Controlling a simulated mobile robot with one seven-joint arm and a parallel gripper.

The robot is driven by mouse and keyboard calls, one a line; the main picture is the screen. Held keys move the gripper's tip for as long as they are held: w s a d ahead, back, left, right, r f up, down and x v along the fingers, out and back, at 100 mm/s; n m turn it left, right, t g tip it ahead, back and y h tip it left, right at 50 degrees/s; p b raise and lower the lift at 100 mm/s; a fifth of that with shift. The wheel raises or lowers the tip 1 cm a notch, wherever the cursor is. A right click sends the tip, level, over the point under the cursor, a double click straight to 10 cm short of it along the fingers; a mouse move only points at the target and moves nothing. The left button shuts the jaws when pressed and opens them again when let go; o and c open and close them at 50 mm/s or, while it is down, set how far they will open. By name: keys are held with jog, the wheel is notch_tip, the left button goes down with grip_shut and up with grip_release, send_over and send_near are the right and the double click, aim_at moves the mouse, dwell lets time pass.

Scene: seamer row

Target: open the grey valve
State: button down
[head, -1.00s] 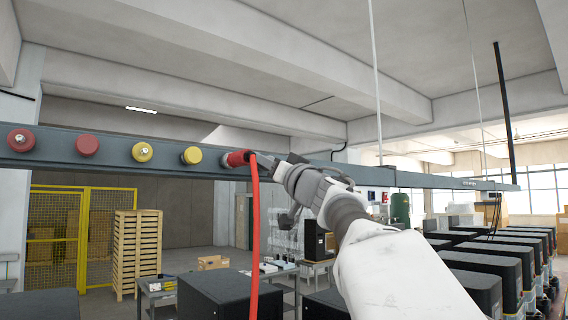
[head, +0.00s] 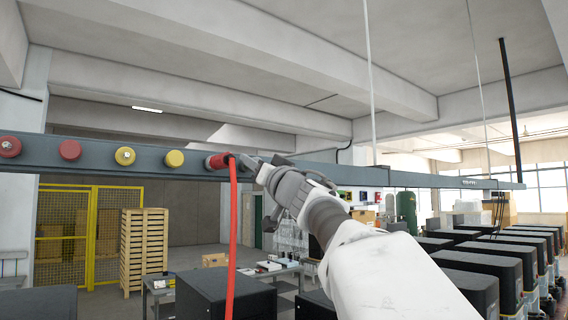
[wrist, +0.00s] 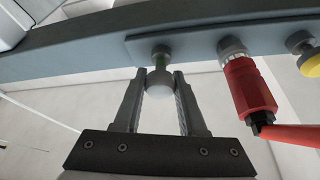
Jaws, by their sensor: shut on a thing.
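The grey valve is a round grey knob (wrist: 159,84) on a short stem with a green part, fixed to the blue-grey rail (wrist: 95,57) in the wrist view. My gripper (wrist: 160,78) has one finger on each side of the knob and is shut on it. In the head view my gripper (head: 256,166) reaches the rail from the right, just right of the red hose coupling (head: 217,161). The knob itself is hidden there behind my gripper.
The red coupling (wrist: 246,86) with its red hose (head: 233,240) is close beside my gripper; the hose hangs down. Yellow knobs (head: 174,158) and red knobs (head: 70,150) line the rail to the left. Black-topped machines (head: 485,270) stand below right.

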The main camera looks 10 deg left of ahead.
jog(key=shift+d, duration=0.1)
dwell(0.3)
jog(key=shift+c, duration=2.3)
grip_release()
jog(key=b+v, duration=0.6)
jog(key=v, duration=1.1)
jog(key=shift+s, duration=0.2)
